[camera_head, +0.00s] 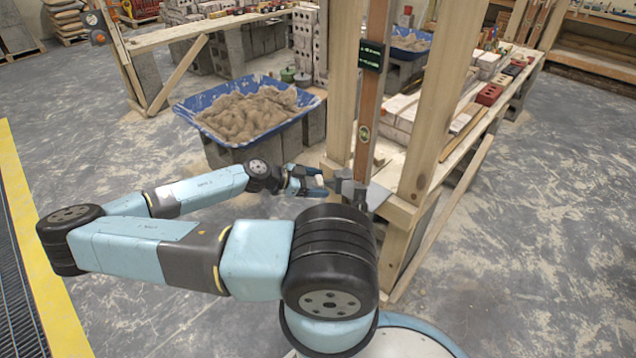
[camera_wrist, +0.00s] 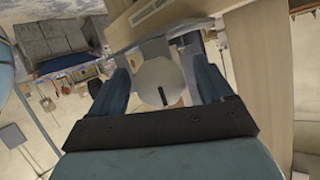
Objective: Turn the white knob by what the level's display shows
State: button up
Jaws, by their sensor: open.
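The white knob (camera_wrist: 158,80) is a pale round disc with a short dark mark near its lower edge in the wrist view. My gripper (camera_wrist: 162,88) is open, with one finger on each side of the knob; I cannot tell whether they touch it. In the head view my gripper (camera_head: 326,183) points right at a grey clamp (camera_head: 350,188) at the foot of the upright level; the knob cannot be made out there. The level (camera_head: 368,110) is a tall brown bar between wooden posts. Its dark display (camera_head: 372,56) shows small green characters, too small to read.
A wooden post (camera_head: 440,100) stands just right of the level, with a bench (camera_head: 402,158) behind it. A blue tub (camera_head: 190,118) of sandy mortar sits on blocks behind my gripper. Red bricks (camera_head: 489,94) lie on the bench. The floor at right is clear.

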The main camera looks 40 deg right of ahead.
jog(key=c, duration=0.9)
jog(key=shift+d, duration=0.15)
jog(key=shift+c, duration=0.6)
jog(key=shift+n, duration=0.3)
